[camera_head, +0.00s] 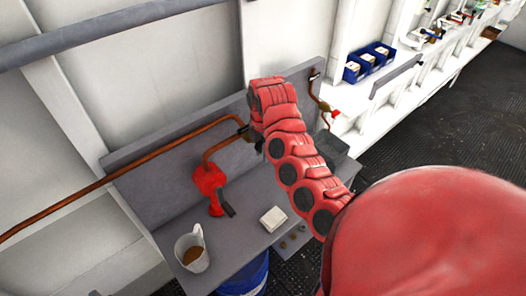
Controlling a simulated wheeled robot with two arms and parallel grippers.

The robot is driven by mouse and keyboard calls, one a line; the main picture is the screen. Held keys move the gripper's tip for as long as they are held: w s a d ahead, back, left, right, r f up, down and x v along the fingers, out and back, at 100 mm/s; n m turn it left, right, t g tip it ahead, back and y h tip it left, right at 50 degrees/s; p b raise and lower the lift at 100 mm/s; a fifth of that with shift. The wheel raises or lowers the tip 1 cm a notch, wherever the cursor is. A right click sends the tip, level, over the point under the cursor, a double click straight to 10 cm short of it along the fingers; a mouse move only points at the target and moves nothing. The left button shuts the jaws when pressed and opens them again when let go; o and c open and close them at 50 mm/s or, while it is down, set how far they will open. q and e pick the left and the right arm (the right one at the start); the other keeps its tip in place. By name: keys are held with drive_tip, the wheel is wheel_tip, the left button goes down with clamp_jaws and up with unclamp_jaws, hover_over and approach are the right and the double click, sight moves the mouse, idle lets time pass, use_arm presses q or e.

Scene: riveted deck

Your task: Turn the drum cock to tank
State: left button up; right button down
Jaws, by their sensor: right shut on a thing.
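A copper pipe (110,178) runs along the grey back panel (150,190) to a dark fitting, which I take to be the drum cock (241,128). A branch drops from it to a red hand pump (209,181) with a dark handle. My right arm reaches up from the lower right, and my right gripper (252,137) is at the fitting, shut on it. The fingers are small and mostly hidden by my arm. The cock's lever and the way it points cannot be made out. My left gripper is out of view.
A jug with brown contents (191,254) and a white block (273,219) stand on the grey bench (238,240). A blue drum (247,278) is below. A red tap (325,107) on another pipe is right of my arm. Blue bins (370,61) stand on a shelf farther back.

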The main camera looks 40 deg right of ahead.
idle(0.4)
drive_tip(key=c, duration=0.6)
unclamp_jaws()
drive_tip(key=shift+w, duration=0.2)
